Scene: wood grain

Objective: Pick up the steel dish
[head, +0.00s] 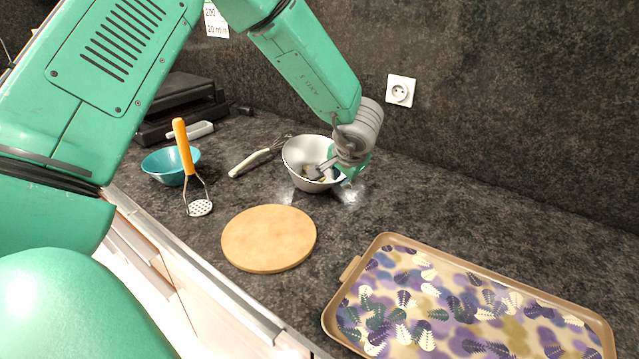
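The steel dish (297,152) is a round, light grey metal bowl standing upright on the dark counter, near the middle of the head view. My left gripper (334,173) is at the right side of its rim, coming down from above. One dark finger reaches over the inside of the bowl. The other fingertip is largely hidden by the green gripper body, so whether the fingers grip the rim does not show. My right gripper is out of view.
A round wooden board (269,238) lies in front of the dish. A whisk (258,157), a teal bowl (171,165) and an orange-handled masher (190,165) are to the left. A patterned tray (384,240) lies at right. A black appliance (182,105) stands behind.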

